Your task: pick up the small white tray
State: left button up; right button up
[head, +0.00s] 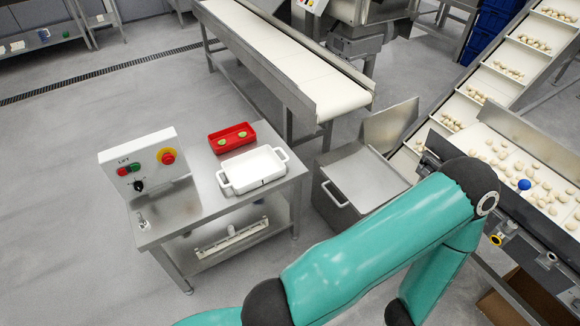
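The small white tray (253,172) sits on the metal side table, with a handle at each end. It looks empty. A teal arm of mine reaches across the lower right of the head view, but its gripper does not show. No other gripper is in view, and nothing touches the tray.
A red tray (232,138) with green items stands just behind the white tray. A control box (140,165) stands at the left of the metal table (172,215).

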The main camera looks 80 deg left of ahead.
aim_at(248, 172)
jog(key=z, duration=1.45)
jog(key=i, duration=0.1)
jog(key=u, duration=3)
jog(key=i, duration=0.25)
jog(key=u, duration=2.1)
jog(key=k, duration=0.55)
jog(key=u, duration=0.3)
jog(key=i, duration=1.55)
jog(key=z, duration=0.35)
